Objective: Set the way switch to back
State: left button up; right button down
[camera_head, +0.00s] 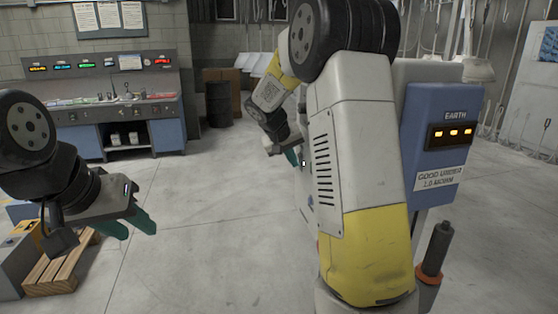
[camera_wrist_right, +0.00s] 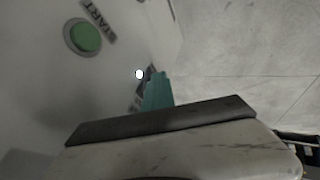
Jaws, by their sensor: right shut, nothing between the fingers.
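A small white-tipped part (camera_wrist_right: 139,74), possibly the way switch's knob, stands out from the pale machine panel in the right wrist view. A small white spot also shows on the machine's side (camera_head: 304,163) in the head view. My right gripper (camera_wrist_right: 157,88) is shut and empty, its teal fingers right beside this part; I cannot tell whether they touch. It also shows in the head view (camera_head: 292,156), partly hidden by my arm. Any way-switch label is not readable. My left gripper (camera_head: 140,230) is open and empty, at left, away from the machine.
A green START button (camera_wrist_right: 85,37) is on the same panel. The machine has a blue EARTH box (camera_head: 440,125). A wooden pallet (camera_head: 62,272) lies at lower left. A control console (camera_head: 115,110) and dark barrel (camera_head: 219,104) stand behind. The middle floor is clear.

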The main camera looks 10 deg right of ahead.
jog(key=shift+r, duration=0.15)
jog(key=shift+d+r, duration=0.1)
jog(key=shift+r, duration=0.6)
